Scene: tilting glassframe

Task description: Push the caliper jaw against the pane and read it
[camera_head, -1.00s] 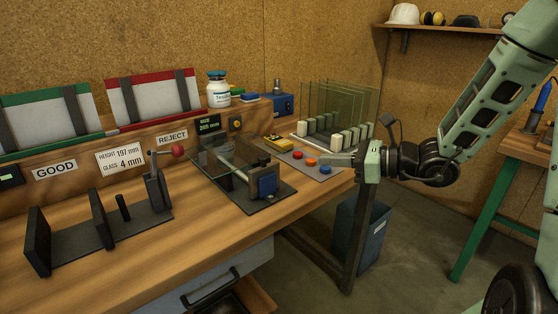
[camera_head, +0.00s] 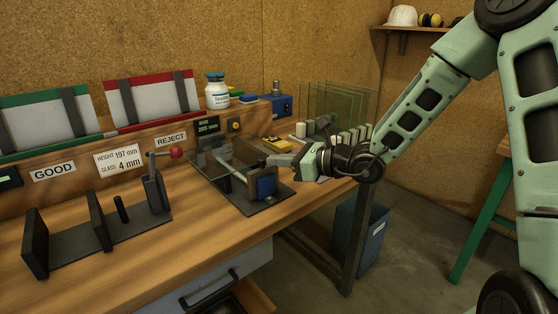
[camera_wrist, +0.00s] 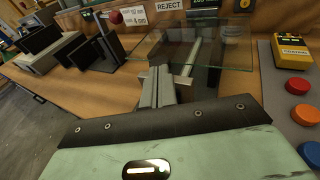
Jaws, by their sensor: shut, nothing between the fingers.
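The glass pane (camera_head: 215,156) lies flat on the measuring fixture, above its dark base plate (camera_head: 262,208). It also shows in the wrist view (camera_wrist: 190,52). A blue block (camera_head: 266,186), which looks like the caliper's sliding jaw, stands at the fixture's near right end; I cannot make it out in the wrist view. A small green-lit readout (camera_head: 207,126) stands behind; its digits are too small to read surely. My gripper (camera_head: 274,161) is shut and empty, just behind and above the blue block. Its fingertips (camera_wrist: 157,80) point toward the pane; I cannot tell whether they touch anything.
A yellow box (camera_head: 277,145) and buttons, red (camera_wrist: 297,86), orange (camera_wrist: 305,113) and blue (camera_wrist: 310,152), sit to the right. A rack of upright glass panes (camera_head: 340,100) stands behind my arm. A red-knobbed lever (camera_head: 176,152) stands left.

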